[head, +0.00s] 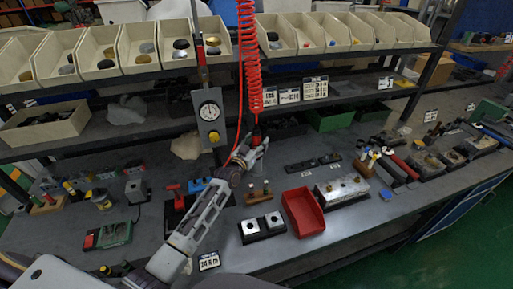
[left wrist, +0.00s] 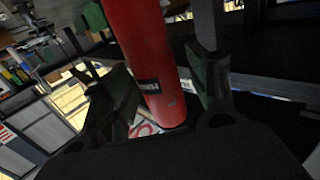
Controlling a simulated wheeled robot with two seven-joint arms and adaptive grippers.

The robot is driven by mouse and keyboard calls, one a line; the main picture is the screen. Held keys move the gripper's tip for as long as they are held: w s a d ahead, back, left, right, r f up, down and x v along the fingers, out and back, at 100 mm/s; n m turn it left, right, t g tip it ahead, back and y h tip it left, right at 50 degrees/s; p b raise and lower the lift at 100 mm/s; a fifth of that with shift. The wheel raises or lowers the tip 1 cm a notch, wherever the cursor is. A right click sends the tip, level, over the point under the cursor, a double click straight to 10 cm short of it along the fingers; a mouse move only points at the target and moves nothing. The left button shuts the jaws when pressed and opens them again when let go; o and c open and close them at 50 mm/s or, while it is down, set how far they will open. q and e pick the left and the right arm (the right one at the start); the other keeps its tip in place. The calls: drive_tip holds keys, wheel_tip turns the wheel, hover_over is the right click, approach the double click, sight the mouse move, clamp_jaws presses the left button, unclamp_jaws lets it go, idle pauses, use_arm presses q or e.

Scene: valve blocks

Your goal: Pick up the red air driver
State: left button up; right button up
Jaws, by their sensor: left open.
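The red air driver (head: 256,134) hangs upright at the lower end of a red coiled hose (head: 247,55) above the workbench. My left gripper (head: 254,150) is raised to it from below. In the left wrist view the driver's red cylindrical body (left wrist: 145,55), with a small dark label, stands between the two dark green fingers of my left gripper (left wrist: 158,75). The fingers are open, with a visible gap on the right side. Much of the driver is hidden by the gripper in the head view. My right gripper is not in view.
Beige bins (head: 110,50) line the upper shelf.

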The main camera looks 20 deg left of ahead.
use_arm(q)
clamp_jaws()
drive_tip(key=shift+r, duration=0.15)
drive_tip(key=shift+r, duration=0.15)
drive_tip(key=shift+r, duration=0.45)
wheel_tip(320, 180, up, 17)
drive_tip(key=shift+f, duration=0.1)
idle(0.5)
idle(0.6)
